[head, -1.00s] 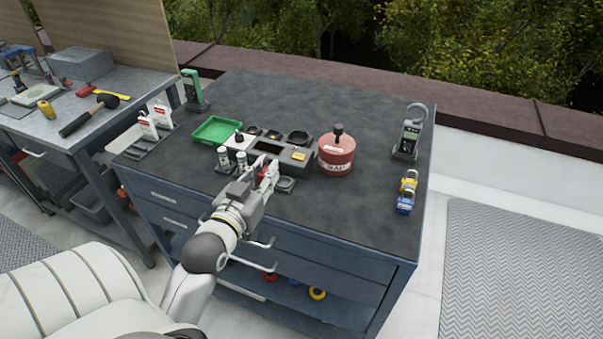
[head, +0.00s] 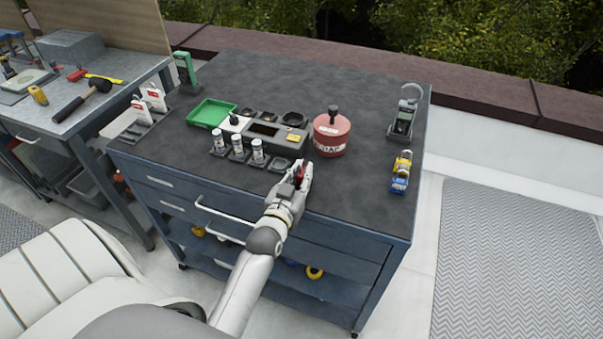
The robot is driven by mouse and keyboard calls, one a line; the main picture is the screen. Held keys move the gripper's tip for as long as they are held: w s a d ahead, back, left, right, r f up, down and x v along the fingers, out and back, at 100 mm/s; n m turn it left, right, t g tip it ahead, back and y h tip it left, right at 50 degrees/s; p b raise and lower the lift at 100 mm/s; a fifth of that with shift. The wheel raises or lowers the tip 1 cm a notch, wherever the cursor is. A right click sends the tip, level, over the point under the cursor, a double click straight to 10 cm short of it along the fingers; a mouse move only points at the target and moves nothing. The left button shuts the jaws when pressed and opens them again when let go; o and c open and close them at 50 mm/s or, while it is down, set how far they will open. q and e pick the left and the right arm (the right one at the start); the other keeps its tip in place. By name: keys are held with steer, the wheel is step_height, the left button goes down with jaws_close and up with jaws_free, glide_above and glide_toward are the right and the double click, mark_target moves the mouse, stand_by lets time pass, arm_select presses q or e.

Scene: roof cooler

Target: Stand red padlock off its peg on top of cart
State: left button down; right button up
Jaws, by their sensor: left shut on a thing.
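My left gripper (head: 302,171) reaches over the near edge of the dark-topped cart (head: 345,85). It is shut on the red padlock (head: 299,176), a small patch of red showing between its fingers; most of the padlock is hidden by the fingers. The gripper is just below the red round canister and right of the small grey holders. Whether the padlock touches the cart top cannot be told. A yellow padlock (head: 403,160) and a blue padlock (head: 399,185) sit near the cart's right edge. My right gripper is not in view.
The red canister (head: 331,137) stands close beyond my gripper. A grey tray unit (head: 277,146), several small cylinders in holders and a green tray (head: 211,113) are to its left. A grey meter with a hook (head: 403,120) stands right.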

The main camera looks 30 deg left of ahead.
arm_select(q)
steer(key=c, duration=1.8)
jaws_free()
steer(key=shift+f, duration=0.15)
steer(key=shift+c, duration=0.2)
steer(key=o, duration=0.5)
steer(key=shift+c, duration=0.2)
